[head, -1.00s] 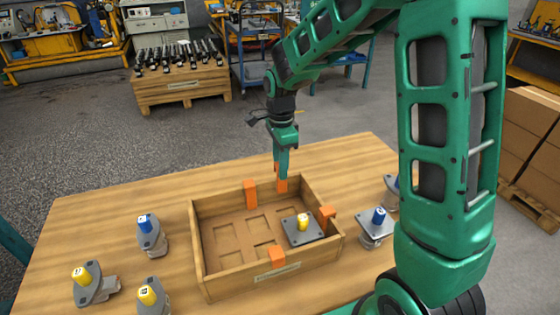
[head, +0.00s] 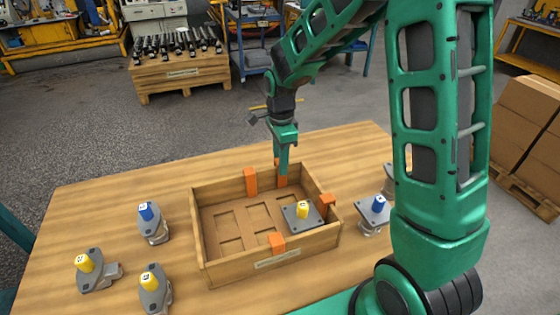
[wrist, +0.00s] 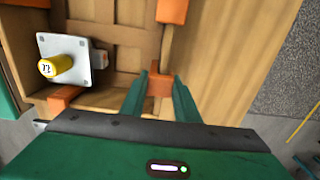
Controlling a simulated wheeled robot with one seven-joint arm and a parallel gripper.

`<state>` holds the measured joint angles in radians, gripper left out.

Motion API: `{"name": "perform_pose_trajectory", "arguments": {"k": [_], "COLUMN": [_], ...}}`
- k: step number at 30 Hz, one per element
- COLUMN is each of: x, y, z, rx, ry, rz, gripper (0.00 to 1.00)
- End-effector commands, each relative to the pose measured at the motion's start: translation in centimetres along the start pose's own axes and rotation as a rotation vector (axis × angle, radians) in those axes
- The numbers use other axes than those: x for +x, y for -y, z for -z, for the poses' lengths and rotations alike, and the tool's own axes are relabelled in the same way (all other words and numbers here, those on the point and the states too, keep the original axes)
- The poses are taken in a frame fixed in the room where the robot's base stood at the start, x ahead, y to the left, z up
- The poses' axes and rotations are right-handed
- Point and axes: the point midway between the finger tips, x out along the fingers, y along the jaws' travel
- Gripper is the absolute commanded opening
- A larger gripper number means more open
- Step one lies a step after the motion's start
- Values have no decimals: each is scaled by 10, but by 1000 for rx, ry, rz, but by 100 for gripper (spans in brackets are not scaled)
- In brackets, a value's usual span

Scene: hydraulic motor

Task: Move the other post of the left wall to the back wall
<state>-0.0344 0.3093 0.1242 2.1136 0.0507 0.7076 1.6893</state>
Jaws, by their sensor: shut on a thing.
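My gripper (head: 283,172) is shut on an orange post (head: 283,181) at the back wall of the wooden crate (head: 222,273), near its back right corner. In the wrist view this post (wrist: 160,83) sits between the two green fingers, in line with the wall's top edge; whether it is fully seated I cannot tell. Another orange post (head: 250,182) stands on the same wall, to the left. The crate's left wall carries no post. One orange post (head: 326,201) is on the right wall and one (head: 276,241) is on the front wall.
A motor with a yellow cap (head: 302,210) is in the crate's right part; other recesses are empty. Motors with blue (head: 147,211) and yellow caps (head: 85,263) stand left of the crate. A blue-capped motor (head: 378,204) stands right. The table behind the crate is clear.

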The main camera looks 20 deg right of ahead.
Motion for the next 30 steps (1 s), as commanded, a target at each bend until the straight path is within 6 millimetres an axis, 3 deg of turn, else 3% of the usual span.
{"name": "perform_pose_trajectory", "arguments": {"k": [30], "x": [10], "y": [0], "z": [0], "rx": [1], "ry": [0], "rz": [0], "gripper": [0]}}
